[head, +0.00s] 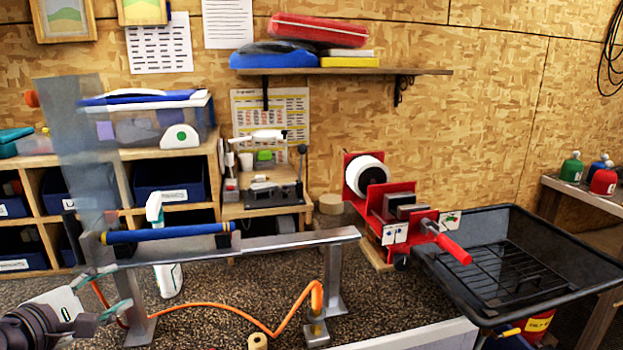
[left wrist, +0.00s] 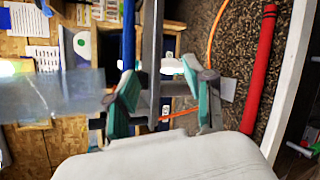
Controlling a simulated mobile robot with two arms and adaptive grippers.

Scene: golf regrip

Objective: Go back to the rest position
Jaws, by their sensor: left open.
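My left gripper (head: 113,291) is at the lower left of the head view, open with nothing between its teal fingers. It is by the left leg of a metal stand. In the left wrist view its fingers (left wrist: 160,78) are spread, with the grey metal rail (left wrist: 151,50) beyond the gap; I cannot tell how far off it is. A blue grip (head: 172,233) lies along the left part of the stand's rail (head: 300,240). It also shows in the left wrist view (left wrist: 128,35). My right gripper is not in view.
A translucent grey panel (head: 78,140) rises at the left. A white spray bottle (head: 168,275) stands behind the rail. An orange hose (head: 265,328) crosses the dark counter. A red vise (head: 385,205) and black tray (head: 520,265) are right. The left wrist view shows a red tube (left wrist: 262,70).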

